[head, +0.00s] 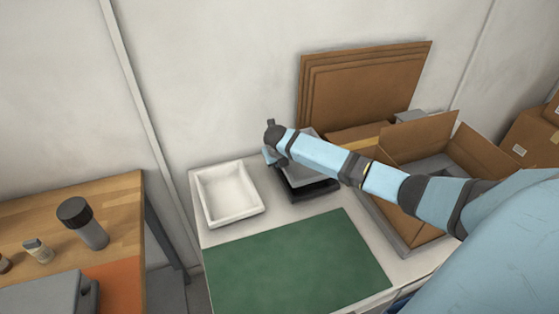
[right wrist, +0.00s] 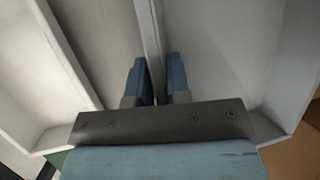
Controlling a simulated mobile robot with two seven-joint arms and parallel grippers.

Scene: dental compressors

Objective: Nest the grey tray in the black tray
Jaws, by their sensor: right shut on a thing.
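My right gripper (head: 270,156) is at the left side of the grey tray (head: 299,175). In the right wrist view its two blue fingers (right wrist: 157,78) are shut on the tray's thin upright wall, one on each side, with the grey tray's inside (right wrist: 220,55) to the right. The black tray (head: 318,191) shows as a dark edge below and in front of the grey tray. My right arm hides much of both trays, and I cannot tell whether the grey tray rests in the black one or hangs just above it. My left gripper is not in view.
A white tray (head: 228,211) stands close by on the left. A green mat (head: 295,262) lies in front, clear. An open cardboard box (head: 408,222) stands to the right under my arm. Flat cardboard sheets (head: 362,88) lean at the wall. A wooden table (head: 130,205) is at far left.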

